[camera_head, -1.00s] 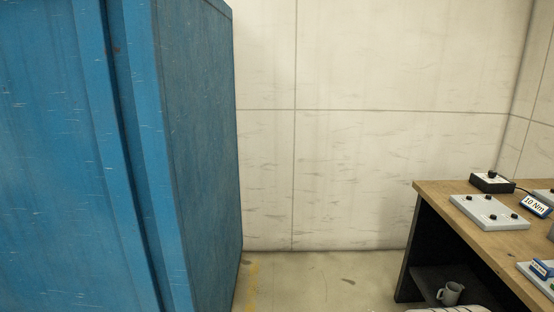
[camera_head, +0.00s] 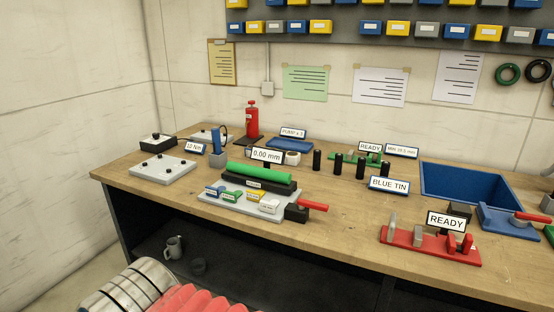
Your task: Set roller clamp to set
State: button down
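A green roller (camera_head: 258,172) lies across a black cradle (camera_head: 268,185) on a grey base plate (camera_head: 222,205), in the middle of the bench. A red lever handle (camera_head: 313,206) sticks out to the right from a black block (camera_head: 296,213) at the plate's right end. This looks like the roller clamp, but its label is too small to read. A sign reading 0.00 mm (camera_head: 267,156) stands behind it. Several coloured tagged blocks (camera_head: 230,196) sit in front of the roller. My gripper is not in view.
A wooden bench (camera_head: 340,225) carries a grey plate with knobs (camera_head: 162,168), a red bottle (camera_head: 252,118), a blue tray (camera_head: 470,185) and a red fixture (camera_head: 430,247) with a READY sign. A silver banded object (camera_head: 130,288) and a red ribbed object (camera_head: 185,303) stand in front, low left.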

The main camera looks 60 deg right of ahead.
aim_at(301, 203)
jog(key=z, duration=1.45)
